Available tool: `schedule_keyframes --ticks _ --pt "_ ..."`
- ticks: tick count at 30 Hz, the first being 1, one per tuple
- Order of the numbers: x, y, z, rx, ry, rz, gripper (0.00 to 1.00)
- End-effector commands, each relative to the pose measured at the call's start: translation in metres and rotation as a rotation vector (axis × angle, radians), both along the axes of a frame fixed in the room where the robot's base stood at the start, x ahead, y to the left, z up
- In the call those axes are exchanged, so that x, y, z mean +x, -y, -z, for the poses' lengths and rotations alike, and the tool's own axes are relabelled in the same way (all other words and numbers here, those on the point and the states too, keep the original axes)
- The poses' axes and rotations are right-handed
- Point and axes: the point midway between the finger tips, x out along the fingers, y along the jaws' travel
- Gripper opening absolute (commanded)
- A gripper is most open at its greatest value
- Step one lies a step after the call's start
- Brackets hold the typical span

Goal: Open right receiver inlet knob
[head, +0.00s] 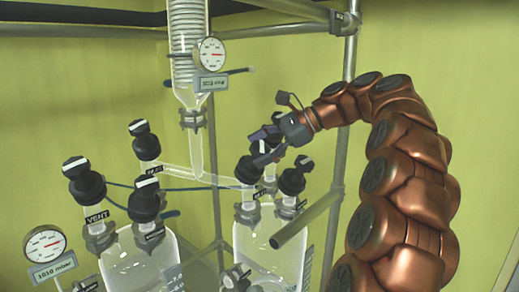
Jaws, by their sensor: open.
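The right receiver (268,245) is a clear glass vessel low in the middle of the head view. Black knobs with white-marked tops stand on its necks: a left knob (247,169) and a front right knob (291,181). The small labels there are too small to read, so I cannot tell which knob is the inlet. My gripper (254,148) is open and points left, just above these knobs. Its fingers cover part of the area behind them, where another knob may be hidden. I cannot tell whether a finger touches a knob.
The left receiver (135,262) has its own black knobs, one labelled VENT (96,217). A glass coil column (187,45) with a gauge (211,54) hangs above. Metal frame poles (347,75) stand behind, and a slanted grey tube (305,221) crosses before the right receiver.

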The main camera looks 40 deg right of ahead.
Motion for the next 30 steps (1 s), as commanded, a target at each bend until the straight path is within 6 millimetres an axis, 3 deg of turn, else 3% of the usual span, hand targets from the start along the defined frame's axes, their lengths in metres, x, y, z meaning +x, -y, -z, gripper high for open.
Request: schedule_keyframes --ticks 30 --pt "-0.0005 0.0004 0.0001 0.241 -0.057 0.435 0.76"
